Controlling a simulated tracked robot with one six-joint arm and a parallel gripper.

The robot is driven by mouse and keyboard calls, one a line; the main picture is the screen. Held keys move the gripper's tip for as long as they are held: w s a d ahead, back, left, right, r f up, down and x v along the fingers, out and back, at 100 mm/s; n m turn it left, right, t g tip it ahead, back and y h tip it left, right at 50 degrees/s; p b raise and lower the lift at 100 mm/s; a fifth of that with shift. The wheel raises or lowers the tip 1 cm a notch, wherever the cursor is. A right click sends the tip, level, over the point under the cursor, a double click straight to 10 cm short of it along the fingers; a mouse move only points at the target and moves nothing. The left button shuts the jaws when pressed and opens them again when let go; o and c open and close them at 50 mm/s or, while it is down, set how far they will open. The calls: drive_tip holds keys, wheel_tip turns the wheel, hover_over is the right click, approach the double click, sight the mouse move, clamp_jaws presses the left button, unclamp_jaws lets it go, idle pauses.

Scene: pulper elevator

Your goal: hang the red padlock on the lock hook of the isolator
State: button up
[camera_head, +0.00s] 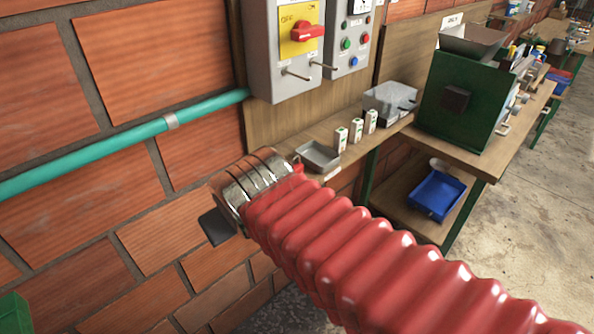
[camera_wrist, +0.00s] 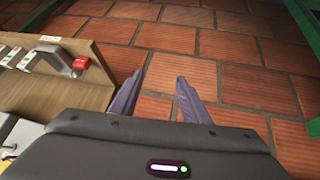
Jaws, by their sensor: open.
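The isolator (camera_head: 272,62) is a grey box with a yellow plate and red handle, high on the wooden board. Its metal hook (camera_head: 297,75) sticks out below the plate. The small red padlock (camera_head: 298,166) shows as a sliver at the left end of the shelf, mostly hidden behind my arm. In the wrist view the padlock (camera_wrist: 80,63) lies at the shelf end, left of my fingers and apart from them. My gripper (camera_wrist: 158,95) is open and empty, with brick behind the fingers. In the head view my arm hides most of it.
The narrow shelf (camera_head: 335,172) holds a grey tray (camera_head: 318,156), three white cartons (camera_head: 356,132) and a metal box (camera_head: 391,100). A control box (camera_head: 349,45) adjoins the isolator. A turquoise pipe (camera_head: 90,162) runs along the brick wall. A green machine (camera_head: 462,98) stands on the bench.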

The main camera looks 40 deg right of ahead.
drive_tip(key=w+d+r+n+t+h, duration=0.1)
drive_tip(key=w+d+h, duration=0.15)
drive_tip(key=d, duration=0.55)
drive_tip(key=w+d+r+t+h, duration=0.15)
drive_tip(key=w+d, duration=0.25)
drive_tip(key=d, duration=0.4)
drive_tip(key=w+d+r+n+t+h, duration=0.1)
drive_tip(key=w+d+t, duration=0.15)
drive_tip(key=d, duration=0.55)
drive_tip(key=t+y, duration=0.2)
drive_tip(key=y, duration=0.5)
approach(298, 170)
drive_tip(key=shift+s+d+r+m, duration=0.15)
drive_tip(key=shift+s+r+m, duration=0.05)
drive_tip(key=shift+s, duration=0.2)
drive_tip(key=shift+s+d+r+m, duration=0.1)
drive_tip(key=shift+s+r+m, duration=0.15)
drive_tip(key=shift+s, duration=0.15)
drive_tip(key=shift+w, duration=0.15)
drive_tip(key=x, duration=0.8)
drive_tip(key=shift+a+f, duration=0.15)
drive_tip(key=shift+f, duration=0.05)
drive_tip(key=shift+w+f, duration=0.1)
drive_tip(key=shift+w, duration=0.05)
